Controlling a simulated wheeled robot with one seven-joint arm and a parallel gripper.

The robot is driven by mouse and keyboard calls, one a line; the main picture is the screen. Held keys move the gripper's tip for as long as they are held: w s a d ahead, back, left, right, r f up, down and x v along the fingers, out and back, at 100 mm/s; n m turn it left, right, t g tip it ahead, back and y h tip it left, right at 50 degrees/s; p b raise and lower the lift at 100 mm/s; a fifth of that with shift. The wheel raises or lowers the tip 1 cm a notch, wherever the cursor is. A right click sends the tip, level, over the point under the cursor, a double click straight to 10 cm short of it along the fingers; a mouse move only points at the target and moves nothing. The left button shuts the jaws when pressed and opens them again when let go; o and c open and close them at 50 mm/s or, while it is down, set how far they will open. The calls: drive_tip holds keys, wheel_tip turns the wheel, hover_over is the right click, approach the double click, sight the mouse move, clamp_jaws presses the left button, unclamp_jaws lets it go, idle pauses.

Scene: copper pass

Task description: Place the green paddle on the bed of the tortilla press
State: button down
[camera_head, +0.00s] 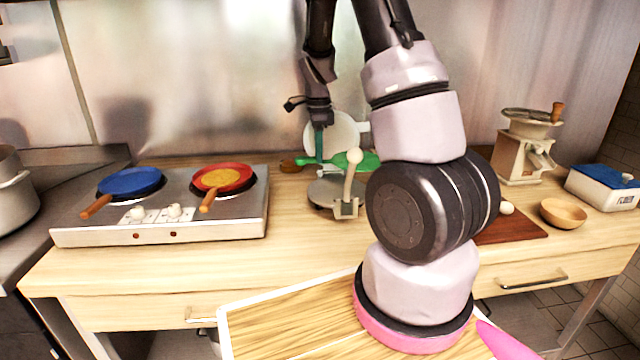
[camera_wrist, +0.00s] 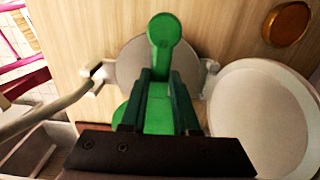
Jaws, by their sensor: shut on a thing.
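The tortilla press stands open on the wooden counter. Its round grey bed (camera_head: 324,192) shows in the head view and also in the wrist view (camera_wrist: 128,65). Its pale lid (camera_head: 345,130) is raised behind the bed and lies at the right in the wrist view (camera_wrist: 262,115). My gripper (camera_head: 319,153) is shut on the green paddle (camera_head: 370,162). The paddle is held roughly level over the bed, apparently above it. In the wrist view its narrow rounded end (camera_wrist: 163,35) points up the picture, and my fingers (camera_wrist: 158,90) hide part of it.
The press lever (camera_head: 353,165) stands up at the bed's front right. A brown bowl (camera_head: 287,165) is close on the left. A stove (camera_head: 180,225) with blue and red pans is farther left. A grinder (camera_head: 525,150), wooden bowl (camera_head: 563,213) and dark board (camera_head: 515,232) are at right.

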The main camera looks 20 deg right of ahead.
sight(319, 189)
wheel_tip(319, 189, down, 9)
drive_tip(key=shift+f, duration=0.1)
idle(0.3)
drive_tip(key=shift+f, duration=0.1)
drive_tip(key=c, duration=0.7)
unclamp_jaws()
drive_tip(key=shift+o, duration=0.2)
